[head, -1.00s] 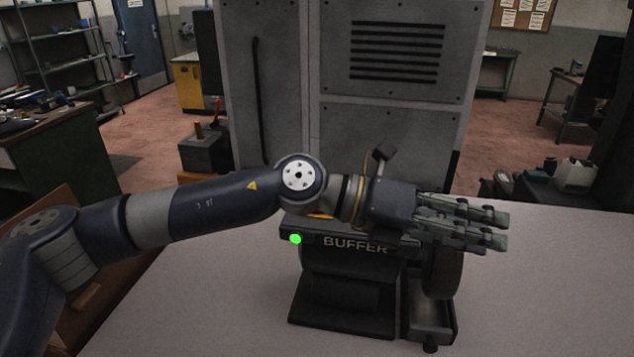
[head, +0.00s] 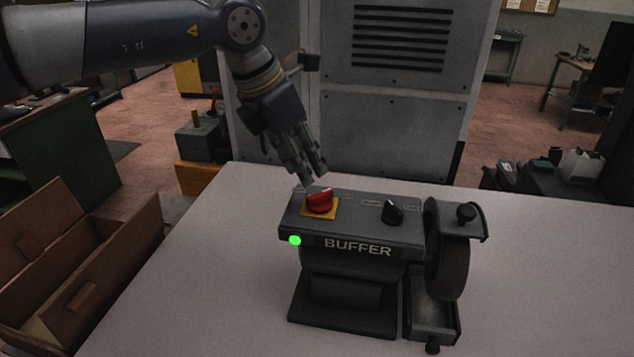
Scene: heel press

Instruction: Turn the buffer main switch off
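The buffer (head: 350,262) stands on the light table, its lettered front facing me. A red rotary switch (head: 319,201) on a yellow plate (head: 305,210) sits on the left of its top. A black knob (head: 392,213) sits to the right of it. A green lamp (head: 295,240) glows at the front left corner. My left gripper (head: 314,177) points down just above and behind the red switch. Its fingers look close together, and I cannot tell whether they touch the switch or how far they are open. My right gripper is not in view.
The buffer wheel (head: 449,262) is at the machine's right end. A tall grey cabinet (head: 400,110) stands behind the table. A brown open box (head: 75,270) is at the left. The table (head: 540,270) is clear to the right.

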